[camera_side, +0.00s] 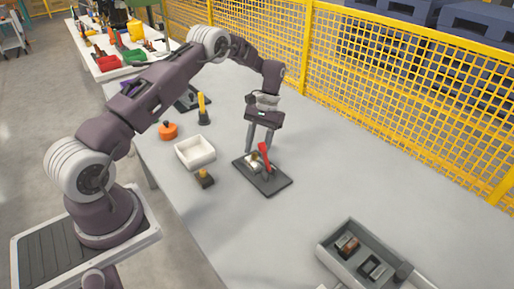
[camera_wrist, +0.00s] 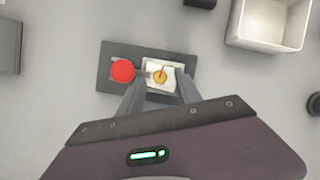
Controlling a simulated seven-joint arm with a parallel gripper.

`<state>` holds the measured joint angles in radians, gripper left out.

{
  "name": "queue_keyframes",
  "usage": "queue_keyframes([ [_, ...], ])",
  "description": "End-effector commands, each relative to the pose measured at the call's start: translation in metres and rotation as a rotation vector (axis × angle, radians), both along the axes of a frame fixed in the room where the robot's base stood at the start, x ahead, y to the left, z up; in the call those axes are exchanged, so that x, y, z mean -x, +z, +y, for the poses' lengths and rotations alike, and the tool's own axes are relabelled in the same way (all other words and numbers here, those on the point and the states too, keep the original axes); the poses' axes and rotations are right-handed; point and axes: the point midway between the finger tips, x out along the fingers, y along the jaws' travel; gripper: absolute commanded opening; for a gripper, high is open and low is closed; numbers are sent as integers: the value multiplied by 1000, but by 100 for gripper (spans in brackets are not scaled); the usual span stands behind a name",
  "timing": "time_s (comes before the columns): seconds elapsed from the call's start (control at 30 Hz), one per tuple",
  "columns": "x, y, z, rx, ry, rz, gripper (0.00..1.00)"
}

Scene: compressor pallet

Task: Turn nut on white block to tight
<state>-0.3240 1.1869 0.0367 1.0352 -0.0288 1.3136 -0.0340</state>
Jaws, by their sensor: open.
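The white block (camera_wrist: 172,71) sits on a dark base plate (camera_side: 278,184) on the table. A brass nut (camera_wrist: 160,77) is on the block, with a thin red mark across it in the wrist view. A red-handled part (camera_side: 265,155) stands on the same plate; from above its top is a red disc (camera_wrist: 122,71) left of the nut. My gripper (camera_side: 259,150) points down above the plate, fingers apart. In the wrist view my gripper (camera_wrist: 160,88) has its fingertips near the block's front edge, one on each side, with nothing held. Whether they touch anything is unclear.
A white bin (camera_side: 195,153) stands left of the plate, with a small dark block with a yellowish top (camera_side: 205,178) near it. An orange round part (camera_side: 168,131) and a yellow-handled tool (camera_side: 202,109) stand farther back. A grey tray (camera_side: 365,259) lies at front right. The table right of the plate is clear.

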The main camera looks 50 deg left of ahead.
Motion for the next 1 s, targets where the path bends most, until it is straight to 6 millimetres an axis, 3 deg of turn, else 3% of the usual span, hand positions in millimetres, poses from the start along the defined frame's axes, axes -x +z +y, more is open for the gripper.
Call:
queue_keyframes([
  [0.4, -25, 62, 8, -2, 0, -2, 41],
  [0.77, -26, 73, 7, -3, -4, -11, 41],
  [0.87, -26, 118, -5, -18, -23, -76, 41],
  [1.0, 4, 216, -43, -51, -83, -243, 41],
])
